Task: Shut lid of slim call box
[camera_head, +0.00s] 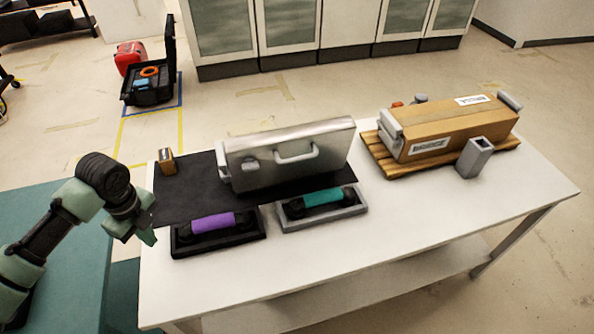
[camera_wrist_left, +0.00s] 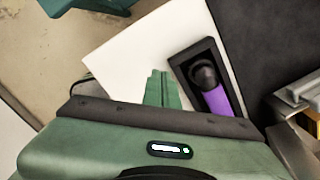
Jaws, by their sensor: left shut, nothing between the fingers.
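A silver metal box (camera_head: 270,172) with a handle and a latch on its front face stands on a black mat. It looks like the slim call box; I cannot tell how far its lid stands open. Part of a grey metal edge shows at the right of the left wrist view (camera_wrist_left: 292,147). My left gripper (camera_head: 147,236) is shut and empty, over the table's left edge, left of the purple handset and apart from the box. Its closed fingers show in the left wrist view (camera_wrist_left: 161,90). My right gripper is not in view.
A purple handset (camera_head: 212,223) and a teal handset (camera_head: 323,197) rest in trays before the box. A small wooden block (camera_head: 166,160) stands at the mat's left. A cardboard-brown case (camera_head: 450,128) and a grey holder (camera_head: 474,158) are at the right. The table's front right (camera_head: 430,215) is clear.

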